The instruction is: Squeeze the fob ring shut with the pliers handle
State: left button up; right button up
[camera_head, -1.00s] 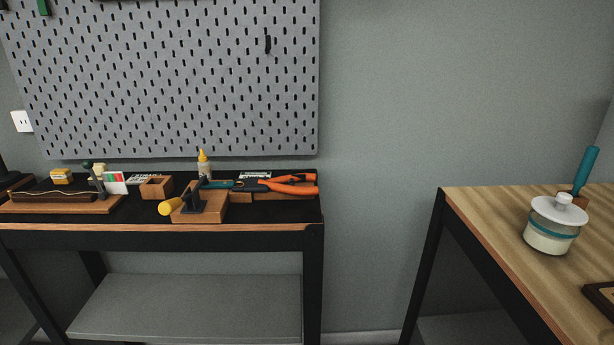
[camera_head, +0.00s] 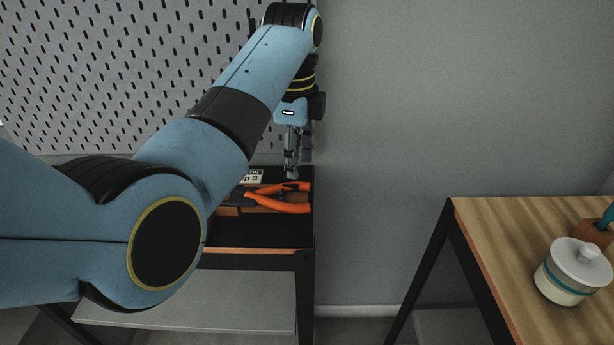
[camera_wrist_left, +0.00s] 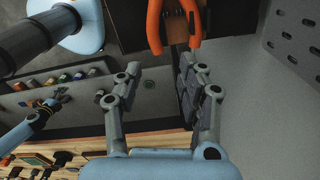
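The pliers with orange handles (camera_head: 280,200) lie on the black bench, handles pointing right. In the left wrist view the two orange handles (camera_wrist_left: 155,25) show at the top, spread apart. My left gripper (camera_head: 292,176) points down just behind the handle ends in the head view. In the left wrist view my left gripper (camera_wrist_left: 161,68) is open and empty, its fingers apart from the handles. The fob ring does not show; my left arm hides the pliers' jaw end and the fixture.
A label card (camera_head: 250,177) stands behind the pliers. The pegboard (camera_head: 130,70) rises close behind the bench. To the right, beyond a gap, a wooden table (camera_head: 500,225) carries a lidded jar (camera_head: 573,270). The bench's front right corner is bare.

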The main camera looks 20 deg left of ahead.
aim_at(297, 205)
pick_arm(q)
jog(key=f, duration=0.3)
jog(key=s+f, duration=0.1)
jog(key=f, duration=0.1)
jog(key=shift+f, duration=0.25)
jog(key=shift+w+f, duration=0.25)
jog(key=shift+f, duration=0.7)
notch_tip(297, 205, down, 2)
jog(key=shift+s+f, duration=0.1)
jog(key=shift+f, duration=0.2)
jog(key=shift+c, duration=3.8)
grip_shut()
pick_arm(e)
jog(key=shift+s+f, duration=0.15)
jog(key=shift+s, duration=1.3)
